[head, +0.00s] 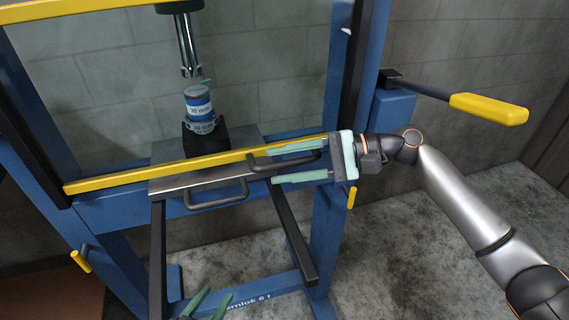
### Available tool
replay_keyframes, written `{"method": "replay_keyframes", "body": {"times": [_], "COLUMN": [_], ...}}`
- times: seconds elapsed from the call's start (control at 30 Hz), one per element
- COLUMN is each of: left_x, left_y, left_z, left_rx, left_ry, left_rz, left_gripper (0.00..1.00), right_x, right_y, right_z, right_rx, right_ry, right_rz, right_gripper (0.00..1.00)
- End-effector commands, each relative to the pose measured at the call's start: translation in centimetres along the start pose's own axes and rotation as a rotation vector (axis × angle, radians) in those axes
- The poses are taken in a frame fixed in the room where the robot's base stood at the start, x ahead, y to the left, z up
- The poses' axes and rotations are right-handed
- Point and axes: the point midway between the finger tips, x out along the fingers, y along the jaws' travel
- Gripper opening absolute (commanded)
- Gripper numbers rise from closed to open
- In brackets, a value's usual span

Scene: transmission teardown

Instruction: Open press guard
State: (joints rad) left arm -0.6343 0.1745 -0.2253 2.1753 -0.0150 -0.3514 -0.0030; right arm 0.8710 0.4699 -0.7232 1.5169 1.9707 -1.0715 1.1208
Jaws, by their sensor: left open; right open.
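The press guard is a clear pane with a yellow lower bar (150,171), which hangs low across the front of the blue press frame (330,225). A black guard handle (283,161) sits at the bar's right part. My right gripper (271,165) reaches in from the right, with its teal fingers apart, one above and one below the handle. I cannot tell whether they touch it. My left gripper (208,300) is open and empty at the bottom edge, well below the guard, with only its fingertips showing.
Behind the guard, a labelled cylinder (199,107) stands on a black block under the press ram (188,45). A second black handle (216,196) is on the metal plate below the bar. A yellow-gripped lever (488,109) juts out at the right.

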Motion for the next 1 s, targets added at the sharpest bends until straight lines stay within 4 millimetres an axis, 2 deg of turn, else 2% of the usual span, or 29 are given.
{"method": "replay_keyframes", "body": {"times": [0.27, 0.7, 1.0], "left_x": [-0.01, -0.01, -0.01], "left_y": [-0.05, -0.06, -0.05], "left_z": [-0.07, -0.02, 0.01], "left_rx": [0.002, 0.002, 0.002], "left_ry": [0.003, 0.001, 0.001], "left_rz": [-0.001, -0.001, -0.001], "left_gripper": [0.50, 0.50, 0.50], "right_x": [0.15, 0.13, 0.12], "right_y": [-0.03, -0.01, 0.02], "right_z": [0.01, 0.01, 0.00], "right_rx": [0.000, 0.000, 0.000], "right_ry": [0.000, 0.000, 0.000], "right_rz": [0.000, 0.000, 0.001], "right_gripper": [0.47, 0.00, 0.00]}}
